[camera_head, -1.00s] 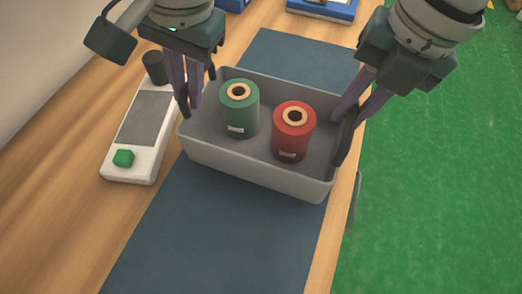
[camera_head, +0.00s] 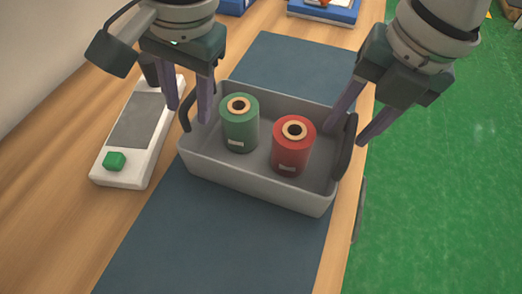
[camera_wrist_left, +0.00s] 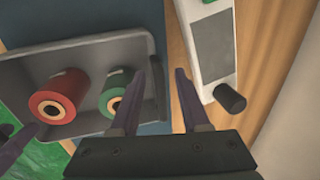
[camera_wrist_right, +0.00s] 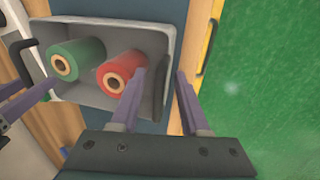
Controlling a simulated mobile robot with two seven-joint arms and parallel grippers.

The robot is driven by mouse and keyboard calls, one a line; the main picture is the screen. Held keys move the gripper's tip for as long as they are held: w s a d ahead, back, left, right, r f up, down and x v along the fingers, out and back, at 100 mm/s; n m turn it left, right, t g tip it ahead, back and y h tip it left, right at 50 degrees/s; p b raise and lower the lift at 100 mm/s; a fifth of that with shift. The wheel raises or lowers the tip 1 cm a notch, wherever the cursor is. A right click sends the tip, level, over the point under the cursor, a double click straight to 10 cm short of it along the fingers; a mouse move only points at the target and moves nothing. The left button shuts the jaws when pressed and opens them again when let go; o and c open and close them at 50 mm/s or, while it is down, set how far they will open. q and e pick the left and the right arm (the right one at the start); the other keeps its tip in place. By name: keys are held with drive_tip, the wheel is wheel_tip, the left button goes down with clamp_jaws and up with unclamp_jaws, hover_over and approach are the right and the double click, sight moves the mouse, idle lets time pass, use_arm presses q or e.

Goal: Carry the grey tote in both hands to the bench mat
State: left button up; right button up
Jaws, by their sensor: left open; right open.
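The grey tote (camera_head: 255,188) sits on the dark blue bench mat (camera_head: 215,240). A green spool (camera_head: 240,128) and a red spool (camera_head: 291,152) stand upright inside it. It has a dark handle at each end: the left handle (camera_head: 186,108) and the right handle (camera_head: 347,148). My left gripper (camera_head: 188,114) is open and empty at the left handle, apart from the tote's wall. My right gripper (camera_head: 348,127) is open and empty by the right handle. In the wrist views, the left fingers (camera_wrist_left: 160,74) and right fingers (camera_wrist_right: 160,74) are spread with nothing clamped between them.
A white device (camera_head: 142,130) with a grey panel, green button and black knob lies left of the mat. Blue items, including a blue tray (camera_head: 322,12), stand at the far end. The wooden bench ends at the right above a green floor (camera_head: 450,180). The near mat is clear.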

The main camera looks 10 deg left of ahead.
drive_tip(key=shift+r, duration=0.4)
use_arm(q)
wheel_tip(320, 180, up, 11)
drive_tip(key=d, duration=0.2)
drive_tip(key=shift+s+r, duration=0.2)
drive_tip(key=shift+s, duration=0.05)
use_arm(e)
wheel_tip(320, 180, up, 11)
drive_tip(key=d, duration=0.2)
drive_tip(key=shift+s+d, duration=0.15)
drive_tip(key=shift+s, duration=0.05)
use_arm(q)
drive_tip(key=shift+d, duration=0.1)
